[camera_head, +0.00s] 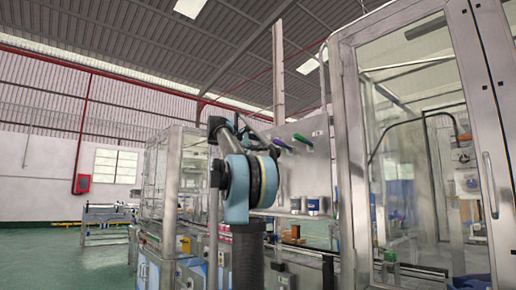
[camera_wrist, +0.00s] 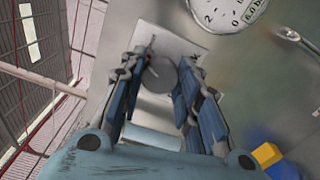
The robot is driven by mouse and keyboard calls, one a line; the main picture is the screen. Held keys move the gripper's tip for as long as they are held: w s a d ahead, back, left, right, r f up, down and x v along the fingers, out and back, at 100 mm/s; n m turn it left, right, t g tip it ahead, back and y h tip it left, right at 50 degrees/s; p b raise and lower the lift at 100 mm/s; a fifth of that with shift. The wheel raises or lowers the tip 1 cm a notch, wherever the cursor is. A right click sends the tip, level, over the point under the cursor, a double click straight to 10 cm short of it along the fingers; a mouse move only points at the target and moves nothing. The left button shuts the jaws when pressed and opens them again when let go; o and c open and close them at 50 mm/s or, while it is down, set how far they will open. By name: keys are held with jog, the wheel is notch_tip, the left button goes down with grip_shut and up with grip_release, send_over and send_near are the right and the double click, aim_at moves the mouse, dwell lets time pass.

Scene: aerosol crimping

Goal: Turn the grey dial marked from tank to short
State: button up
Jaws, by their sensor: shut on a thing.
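The grey dial (camera_wrist: 160,74) is on a pale plate (camera_wrist: 172,40) on the panel in the wrist view. My gripper (camera_wrist: 164,82) has one blue finger on each side of the dial and is shut on it. A small red-tipped pointer or mark shows at the dial's upper left. The markings tank and short cannot be read. In the head view my arm stands in front of the grey panel (camera_head: 310,172), and the dial and fingertips cannot be made out.
A round white gauge (camera_wrist: 232,14) sits close above right of the dial. Green (camera_head: 303,141) and blue (camera_head: 281,143) handles stick out from the panel. Several dark-blue-banded jars or regulators (camera_head: 313,205) are below. A framed glass enclosure (camera_head: 420,150) stands at right.

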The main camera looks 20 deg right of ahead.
jog(key=shift+s+f+m, duration=0.1)
jog(key=shift+f+m, duration=0.05)
jog(key=shift+m, duration=1.55)
jog(key=o, duration=1.1)
jog(key=shift+a, duration=0.1)
jog(key=v, duration=1.1)
jog(key=shift+a, duration=0.35)
